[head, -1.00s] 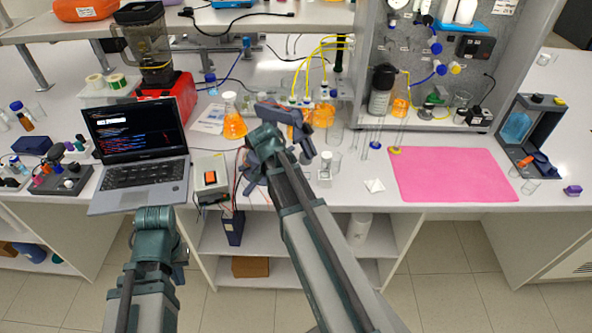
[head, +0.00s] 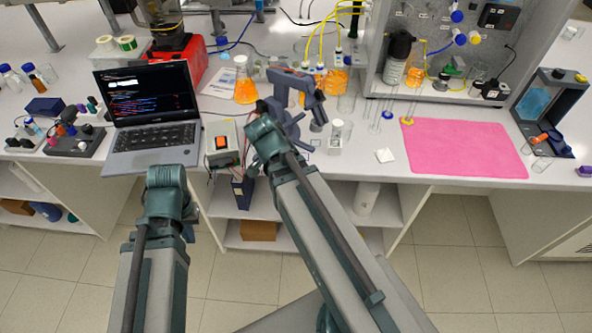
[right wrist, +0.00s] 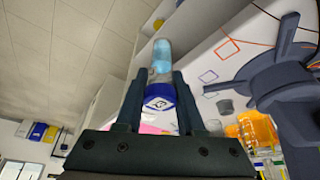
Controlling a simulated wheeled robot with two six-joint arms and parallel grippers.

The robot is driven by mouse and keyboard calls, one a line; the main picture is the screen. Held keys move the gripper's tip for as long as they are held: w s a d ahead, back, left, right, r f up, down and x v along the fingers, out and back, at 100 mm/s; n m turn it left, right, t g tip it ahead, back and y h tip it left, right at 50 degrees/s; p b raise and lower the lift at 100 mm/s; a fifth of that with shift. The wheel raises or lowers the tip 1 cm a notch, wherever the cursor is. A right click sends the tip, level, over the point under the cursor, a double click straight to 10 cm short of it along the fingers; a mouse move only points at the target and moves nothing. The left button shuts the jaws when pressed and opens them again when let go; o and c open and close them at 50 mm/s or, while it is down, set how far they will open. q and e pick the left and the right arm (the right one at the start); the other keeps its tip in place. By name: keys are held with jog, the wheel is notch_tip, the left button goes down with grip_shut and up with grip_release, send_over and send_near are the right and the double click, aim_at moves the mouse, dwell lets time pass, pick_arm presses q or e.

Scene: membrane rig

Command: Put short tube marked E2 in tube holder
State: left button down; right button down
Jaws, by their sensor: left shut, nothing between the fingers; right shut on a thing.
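My right gripper (right wrist: 155,103) is shut on a small clear tube (right wrist: 161,58) with a blue cap (right wrist: 159,103) and pale blue contents. A white diamond mark shows on the cap, but I cannot read it as E2. In the head view my right arm reaches to a slate-blue stand and hides its own gripper and the tube. My left gripper (head: 188,232) is shut and empty, partly hidden behind its arm in front of the bench. I cannot tell surely which thing is the tube holder; a dark rack (head: 78,140) with several capped tubes stands at the left.
The slate-blue stand (head: 292,84) is close to my right arm; its spoked part (right wrist: 290,85) is beside the gripper. A laptop (head: 150,135), a grey box with an orange switch (head: 222,155) and orange flasks (head: 245,85) crowd the bench. The pink mat (head: 465,150) is clear.

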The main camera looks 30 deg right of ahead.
notch_tip(320, 180, up, 6)
jog(key=p, duration=0.6)
jog(key=shift+f, duration=0.1)
